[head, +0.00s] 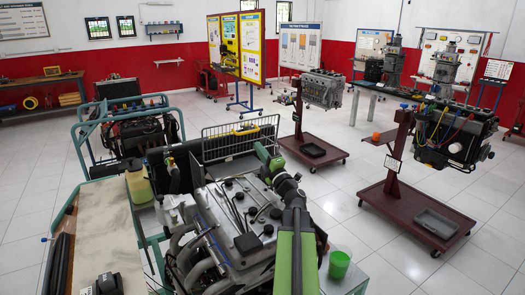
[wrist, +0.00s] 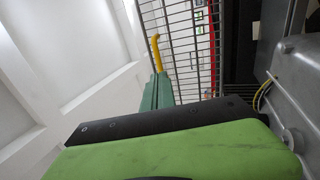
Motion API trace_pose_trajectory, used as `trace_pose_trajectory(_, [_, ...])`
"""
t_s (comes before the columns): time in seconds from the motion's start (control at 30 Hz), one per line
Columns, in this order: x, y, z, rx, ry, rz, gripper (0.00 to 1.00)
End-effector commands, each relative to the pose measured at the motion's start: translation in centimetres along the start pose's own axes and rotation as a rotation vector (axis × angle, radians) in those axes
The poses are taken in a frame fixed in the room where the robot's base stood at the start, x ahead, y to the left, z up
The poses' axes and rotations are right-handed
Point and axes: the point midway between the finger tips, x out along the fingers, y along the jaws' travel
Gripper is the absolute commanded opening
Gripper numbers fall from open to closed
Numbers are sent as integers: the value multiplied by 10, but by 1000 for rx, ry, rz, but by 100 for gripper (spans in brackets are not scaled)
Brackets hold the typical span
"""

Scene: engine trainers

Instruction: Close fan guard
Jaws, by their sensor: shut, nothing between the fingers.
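The fan guard (head: 240,141) is a grey wire mesh panel with a yellow handle (head: 246,131) along its top. In the head view it stands up behind the engine (head: 235,225). My gripper (head: 262,153) is shut and empty, above the far part of the engine at the guard's right end. I cannot tell in the head view whether it touches the mesh. In the wrist view the mesh (wrist: 190,45) runs across the upper middle, with the yellow handle (wrist: 156,52) at its left.
A teal frame with another engine (head: 130,133) stands behind at the left. A green cup (head: 339,264) sits at the engine's right. Engine stands (head: 415,210) are farther right. Tiled floor between is free.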

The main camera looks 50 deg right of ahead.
Motion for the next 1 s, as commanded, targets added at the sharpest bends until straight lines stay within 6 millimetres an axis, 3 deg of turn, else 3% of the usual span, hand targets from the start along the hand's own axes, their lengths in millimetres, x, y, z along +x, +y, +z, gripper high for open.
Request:
trace_pose_trajectory(0.1, [29,3,2,3,1,0,0])
trace_pose_trajectory(0.3, [59,2,1,1,0,0,0])
trace_pose_trajectory(0.6, [61,0,1,1,-2,0,0])
trace_pose_trajectory(0.63, [63,0,8,0,-5,0,0])
trace_pose_trajectory(0.83, [68,3,-6,5,8,-18,0])
trace_pose_trajectory(1.0, [87,8,-28,13,35,-80,0])
